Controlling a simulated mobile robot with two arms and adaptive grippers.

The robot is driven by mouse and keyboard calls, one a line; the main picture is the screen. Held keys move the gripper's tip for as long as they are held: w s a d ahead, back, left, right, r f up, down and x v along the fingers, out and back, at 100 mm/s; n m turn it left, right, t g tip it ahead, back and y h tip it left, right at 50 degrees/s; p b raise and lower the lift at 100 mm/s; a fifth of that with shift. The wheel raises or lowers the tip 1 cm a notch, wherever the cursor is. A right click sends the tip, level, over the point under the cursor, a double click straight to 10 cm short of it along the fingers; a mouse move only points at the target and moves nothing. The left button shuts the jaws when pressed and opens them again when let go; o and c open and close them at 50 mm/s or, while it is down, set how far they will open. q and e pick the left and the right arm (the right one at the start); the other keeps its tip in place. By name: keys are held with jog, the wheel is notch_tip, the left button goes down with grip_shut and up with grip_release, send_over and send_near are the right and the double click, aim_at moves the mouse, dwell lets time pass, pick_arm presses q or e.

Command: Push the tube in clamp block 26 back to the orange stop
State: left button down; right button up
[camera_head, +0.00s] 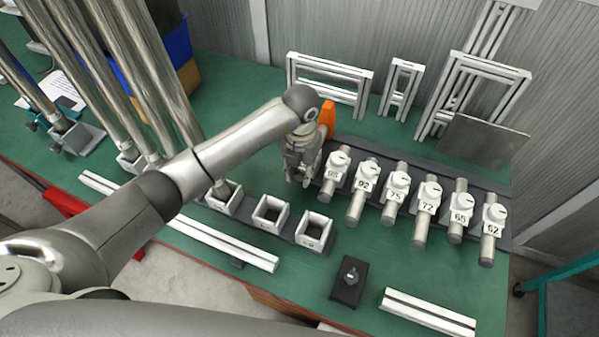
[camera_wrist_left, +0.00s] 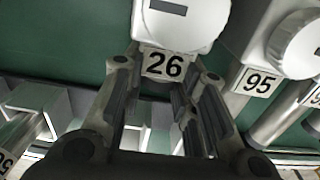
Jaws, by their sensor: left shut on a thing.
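Clamp block 26 (camera_wrist_left: 180,28) is at the top of the left wrist view, a pale block with a black-on-white number plate. My left gripper (camera_wrist_left: 165,78) has its fingertips on either side, just under the plate. An orange piece (camera_head: 328,117), likely the stop, stands right behind the gripper. My right gripper is out of view.
Block 95 (camera_wrist_left: 258,82) is close on the right in the left wrist view. More numbered clamps holding tubes, such as block 72 (camera_head: 429,198), continue rightward. Square holders (camera_head: 270,212) stand in front, with a black switch box (camera_head: 349,282). Metal frames (camera_head: 330,85) stand behind.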

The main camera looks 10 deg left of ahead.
pick_arm(q)
jog(key=c, duration=1.1)
grip_release()
jog(key=shift+c, duration=0.2)
notch_tip(320, 180, up, 12)
